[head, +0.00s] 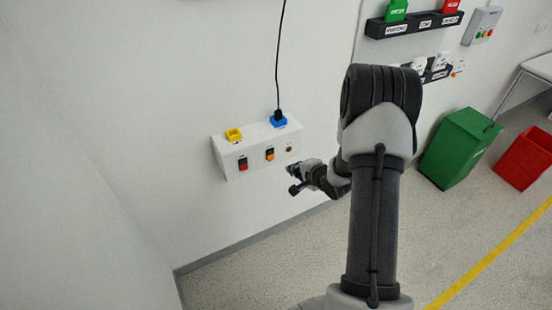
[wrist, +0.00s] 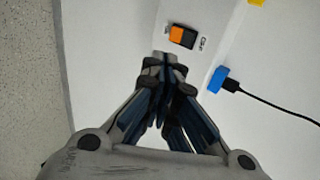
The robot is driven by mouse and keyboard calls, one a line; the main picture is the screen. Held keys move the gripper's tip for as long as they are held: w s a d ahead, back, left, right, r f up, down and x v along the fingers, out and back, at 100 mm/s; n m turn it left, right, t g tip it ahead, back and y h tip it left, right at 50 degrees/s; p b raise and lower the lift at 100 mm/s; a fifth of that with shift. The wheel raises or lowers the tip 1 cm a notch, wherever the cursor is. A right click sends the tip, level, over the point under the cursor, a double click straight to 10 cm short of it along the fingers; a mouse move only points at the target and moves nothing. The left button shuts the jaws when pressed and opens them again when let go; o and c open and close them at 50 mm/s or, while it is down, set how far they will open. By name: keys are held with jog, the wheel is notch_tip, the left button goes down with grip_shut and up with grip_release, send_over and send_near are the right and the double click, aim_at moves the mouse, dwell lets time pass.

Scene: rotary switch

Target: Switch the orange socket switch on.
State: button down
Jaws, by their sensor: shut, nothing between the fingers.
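The orange socket switch (head: 270,154) is an orange and black rocker on the front of a white box (head: 230,171) on the wall. In the wrist view the orange switch (wrist: 183,36) shows its orange half at left and its dark half at right, with a small label beside it. My gripper (head: 291,178) is in front of the box, at its lower right in the head view. In the wrist view my gripper (wrist: 165,60) has its fingertips together and empty, just below the switch in the picture. I cannot tell whether they touch the box.
A blue socket (head: 279,121) holds a plug with a black cable running up. A yellow socket (head: 233,134), a red and black switch (head: 243,164) and a small red button (head: 289,149) are also on the box. Green (head: 458,148) and red (head: 525,158) bins stand at right.

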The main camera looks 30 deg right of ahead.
jog(key=b, duration=0.3)
send_near(271, 155)
jog(key=w+d+f, duration=0.1)
jog(key=w+f, duration=0.3)
jog(key=f, duration=0.2)
jog(key=shift+w+d+f+b, duration=0.15)
jog(key=shift+w+b, duration=0.15)
jog(key=shift+w, duration=0.15)
